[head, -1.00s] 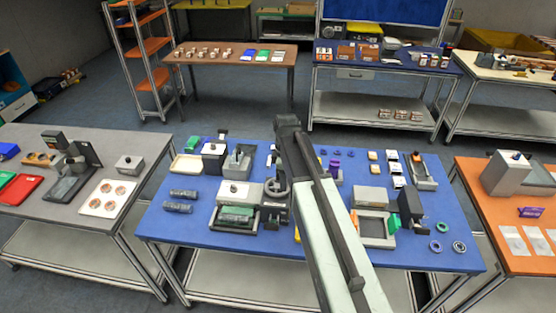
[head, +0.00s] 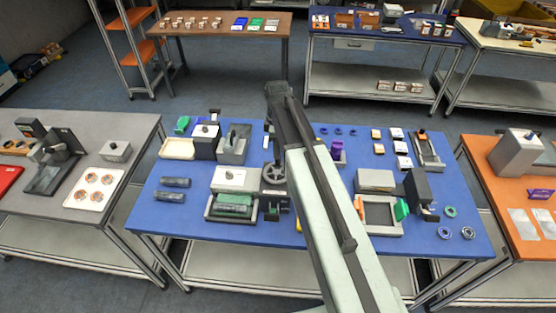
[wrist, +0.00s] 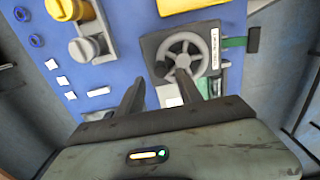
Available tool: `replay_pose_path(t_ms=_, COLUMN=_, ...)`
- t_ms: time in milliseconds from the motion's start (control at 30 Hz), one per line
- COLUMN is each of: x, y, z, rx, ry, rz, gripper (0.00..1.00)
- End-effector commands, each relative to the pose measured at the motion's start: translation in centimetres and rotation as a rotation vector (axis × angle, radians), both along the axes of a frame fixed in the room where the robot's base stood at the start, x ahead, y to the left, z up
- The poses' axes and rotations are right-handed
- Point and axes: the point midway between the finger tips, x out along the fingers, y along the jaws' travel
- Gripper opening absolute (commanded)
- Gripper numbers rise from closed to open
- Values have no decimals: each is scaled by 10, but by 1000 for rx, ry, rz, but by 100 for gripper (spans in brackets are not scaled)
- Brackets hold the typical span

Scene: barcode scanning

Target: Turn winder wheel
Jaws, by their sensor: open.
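The winder wheel (wrist: 187,55) is a grey spoked wheel with a small knob, mounted on a dark block. In the head view the wheel (head: 273,175) stands on the blue table, partly covered by my arm. My gripper (wrist: 160,78) is open and empty in the wrist view, its two dark fingers apart. The right fingertip overlaps the wheel's lower rim in the picture; I cannot tell whether it touches. The left finger lies to the left of the wheel. My gripper's fingers are not clear in the head view.
A grey-white box (head: 236,179) and a tray with a green block (head: 233,205) stand left of the wheel. Yellow and grey round-knobbed parts (wrist: 88,46) lie left of it in the wrist view. The blue table (head: 165,225) has bare room at its front left.

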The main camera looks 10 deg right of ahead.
Motion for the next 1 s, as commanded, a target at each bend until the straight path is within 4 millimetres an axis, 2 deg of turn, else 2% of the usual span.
replay_pose_path(t_ms=33, x=0, y=0, z=-19, rx=0, ry=0, rz=0, gripper=43)
replay_pose_path(t_ms=200, x=0, y=-1, z=-47, rx=0, ry=0, rz=-1, gripper=43)
replay_pose_path(t_ms=300, x=0, y=-1, z=-54, rx=0, ry=0, rz=-1, gripper=43)
replay_pose_path(t_ms=567, x=0, y=-1, z=-51, rx=0, ry=0, rz=-2, gripper=43)
replay_pose_path(t_ms=700, x=0, y=-1, z=-51, rx=0, ry=0, rz=-2, gripper=4)
replay_pose_path(t_ms=733, x=0, y=-1, z=-51, rx=0, ry=0, rz=-2, gripper=0)
replay_pose_path(t_ms=1000, x=0, y=-2, z=-51, rx=0, ry=0, rz=-16, gripper=0)
